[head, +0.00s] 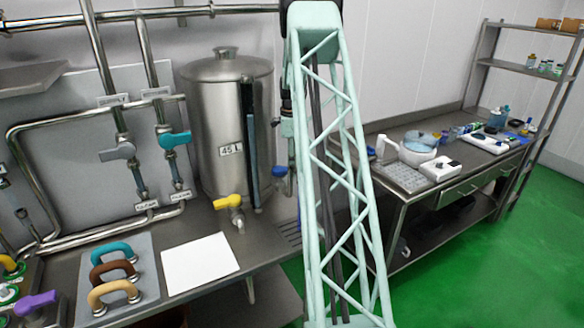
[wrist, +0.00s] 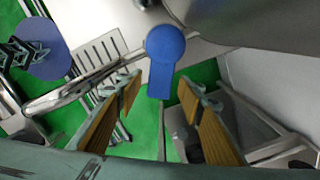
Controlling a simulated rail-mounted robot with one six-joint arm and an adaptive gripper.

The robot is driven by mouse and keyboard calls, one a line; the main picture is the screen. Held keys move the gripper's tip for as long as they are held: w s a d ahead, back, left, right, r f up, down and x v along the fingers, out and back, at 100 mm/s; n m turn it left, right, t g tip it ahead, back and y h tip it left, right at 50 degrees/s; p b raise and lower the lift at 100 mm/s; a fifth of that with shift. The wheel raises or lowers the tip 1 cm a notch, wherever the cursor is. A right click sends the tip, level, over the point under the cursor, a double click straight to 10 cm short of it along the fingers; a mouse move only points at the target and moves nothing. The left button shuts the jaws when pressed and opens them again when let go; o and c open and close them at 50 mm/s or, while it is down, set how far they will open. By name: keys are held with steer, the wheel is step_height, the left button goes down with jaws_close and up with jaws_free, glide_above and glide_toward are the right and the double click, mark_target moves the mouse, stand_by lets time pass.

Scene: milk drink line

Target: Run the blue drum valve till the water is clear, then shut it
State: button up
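The steel drum (head: 228,135), labelled 45 L, stands on the counter in the head view. Its blue valve handle (head: 279,171) is at its lower right side, next to my arm. In the wrist view the blue handle (wrist: 164,55) has a round head and a flat lever pointing down the picture. My gripper (wrist: 160,90) is open, its two tan-padded fingers on either side of the lever's end, with gaps showing on both sides. In the head view I cannot make out the fingers. I see no water stream, and the spout's outlet is not visible.
Pipes with a teal valve (head: 174,140) and a grey valve (head: 118,151) run on the left. A slotted grate (wrist: 100,55) lies below the drum handle. A bench (head: 400,205) with instruments stands right.

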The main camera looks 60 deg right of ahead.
steer(key=shift+r, duration=0.1)
step_height(320, 180, up, 12)
stand_by(0.8)
stand_by(0.7)
